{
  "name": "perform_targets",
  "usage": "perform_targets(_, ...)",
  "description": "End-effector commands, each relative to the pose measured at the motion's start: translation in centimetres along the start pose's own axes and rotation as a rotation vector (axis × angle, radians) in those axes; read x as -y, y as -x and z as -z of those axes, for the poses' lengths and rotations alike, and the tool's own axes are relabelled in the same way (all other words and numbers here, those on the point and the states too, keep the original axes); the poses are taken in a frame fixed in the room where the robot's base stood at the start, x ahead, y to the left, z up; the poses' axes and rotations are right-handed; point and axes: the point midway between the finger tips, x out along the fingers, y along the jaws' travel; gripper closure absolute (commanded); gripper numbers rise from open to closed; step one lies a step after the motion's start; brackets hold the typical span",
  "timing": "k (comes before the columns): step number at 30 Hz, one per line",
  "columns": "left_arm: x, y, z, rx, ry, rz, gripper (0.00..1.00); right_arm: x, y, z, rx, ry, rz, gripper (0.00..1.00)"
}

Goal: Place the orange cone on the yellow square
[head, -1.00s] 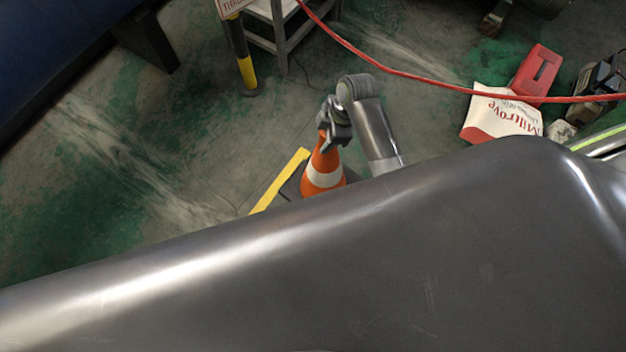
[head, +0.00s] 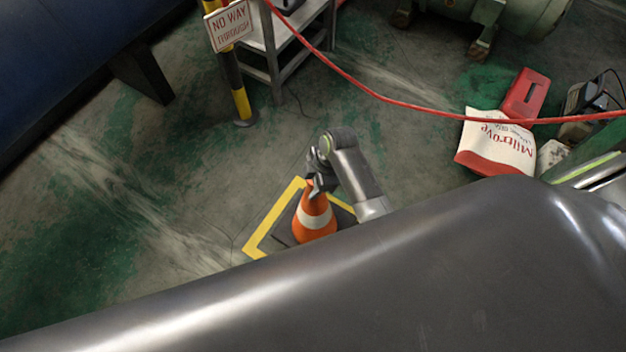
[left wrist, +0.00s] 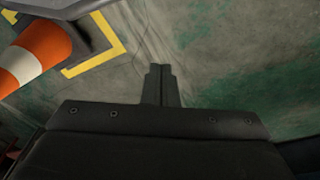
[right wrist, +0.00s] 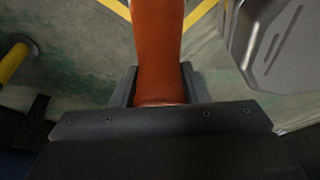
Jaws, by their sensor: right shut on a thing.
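The orange cone (head: 314,221) has a white band and a dark base, and looks upright in the head view. My right gripper (head: 315,186) is shut on its upper part; the orange cone body (right wrist: 158,50) also shows between the fingers (right wrist: 160,85) in the right wrist view. The yellow square (head: 266,220) is an outline on the floor, and the cone appears within it. I cannot tell whether the base touches the floor. In the left wrist view my left gripper (left wrist: 162,85) is shut and empty, with the cone (left wrist: 35,55) and a yellow corner (left wrist: 108,55) at upper left.
A large grey metal surface (head: 400,270) fills the front and hides the square's near side. A red hose (head: 400,106) crosses at the back. A striped post with a sign (head: 230,26), a grey stand (head: 275,60) and a sack (head: 495,142) stand beyond. Floor left of the square is clear.

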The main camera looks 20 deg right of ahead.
Motion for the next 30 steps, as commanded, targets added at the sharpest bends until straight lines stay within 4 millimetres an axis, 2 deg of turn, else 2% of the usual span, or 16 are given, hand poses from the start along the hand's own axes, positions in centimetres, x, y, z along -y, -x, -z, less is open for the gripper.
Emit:
perform_targets(3, -0.2, 0.3, 0.4, -0.030, 0.000, -0.013, 1.00, -0.1, -1.7, -0.5, -0.001, 0.001, -0.002, 1.00)
perform_targets(7, -0.5, 0.9, 0.8, -0.055, -0.001, -0.027, 1.00, -0.1, -2.9, -0.8, -0.001, 0.000, -0.003, 1.00)
perform_targets(20, -0.6, 1.2, 0.9, -0.064, -0.001, -0.032, 1.00, -0.1, -3.2, -0.9, -0.002, 0.001, -0.004, 1.00)
perform_targets(21, -0.6, 1.2, 1.0, -0.065, -0.001, -0.033, 1.00, 0.0, -3.3, -1.1, 0.000, -0.001, 0.000, 0.54)
perform_targets(25, -0.6, 1.2, 1.0, -0.065, -0.001, -0.033, 1.00, 0.0, -3.3, -1.1, 0.000, -0.001, 0.000, 0.38)
perform_targets(30, -0.6, 1.2, 1.0, -0.065, -0.001, -0.032, 1.00, 0.0, -3.3, -1.0, 0.000, -0.001, 0.000, 0.38)
